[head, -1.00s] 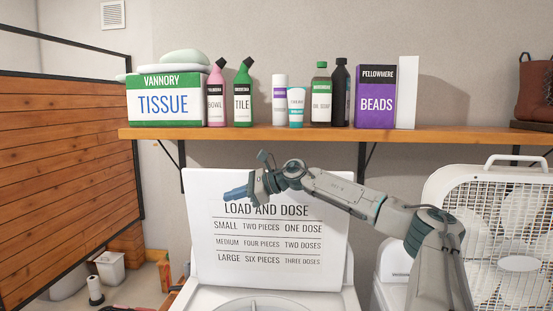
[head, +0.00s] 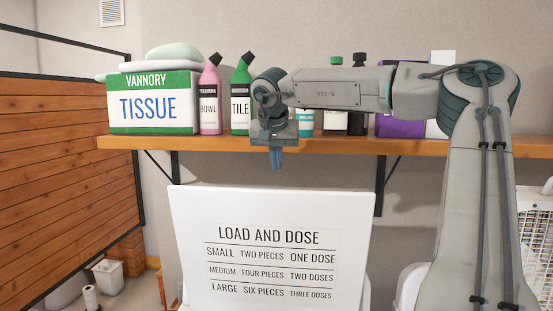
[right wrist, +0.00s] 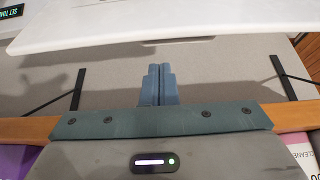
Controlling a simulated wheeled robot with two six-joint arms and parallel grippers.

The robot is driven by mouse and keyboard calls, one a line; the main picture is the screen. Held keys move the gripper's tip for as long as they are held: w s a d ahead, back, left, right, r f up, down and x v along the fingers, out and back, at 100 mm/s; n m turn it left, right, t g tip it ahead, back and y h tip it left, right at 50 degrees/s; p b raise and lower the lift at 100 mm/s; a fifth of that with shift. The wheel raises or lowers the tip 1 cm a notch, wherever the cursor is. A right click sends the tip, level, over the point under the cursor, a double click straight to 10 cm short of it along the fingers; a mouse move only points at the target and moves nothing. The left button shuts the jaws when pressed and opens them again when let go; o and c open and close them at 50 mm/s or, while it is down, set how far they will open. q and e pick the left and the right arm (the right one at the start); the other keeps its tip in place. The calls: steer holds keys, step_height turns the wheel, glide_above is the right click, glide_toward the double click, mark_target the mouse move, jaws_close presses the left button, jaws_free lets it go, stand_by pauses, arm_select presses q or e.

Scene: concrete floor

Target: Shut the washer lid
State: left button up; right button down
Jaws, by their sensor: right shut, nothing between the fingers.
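The washer lid (head: 272,245) is a white panel that stands open and upright, its "LOAD AND DOSE" chart facing me. Its washer body is hardly visible in the head view. My right gripper (head: 277,160) hangs fingers down above the lid's top edge, in front of the shelf, shut and empty. In the right wrist view the shut blue fingers (right wrist: 158,82) show against the grey wall, with a gap between them and the edge of the white lid (right wrist: 150,22). I see no contact with the lid. My left gripper is not in view.
A wooden shelf (head: 330,145) runs behind my right arm, holding a tissue box (head: 153,103), a pink bottle (head: 210,100), a green-capped bottle (head: 242,100) and other goods partly hidden by the arm. A slatted wooden partition (head: 65,170) stands left.

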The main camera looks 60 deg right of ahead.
steer(key=p+x, duration=0.2)
steer(key=x, duration=0.5)
steer(key=shift+w+d, duration=0.1)
steer(key=shift+d, duration=0.1)
steer(key=shift+f, duration=0.2)
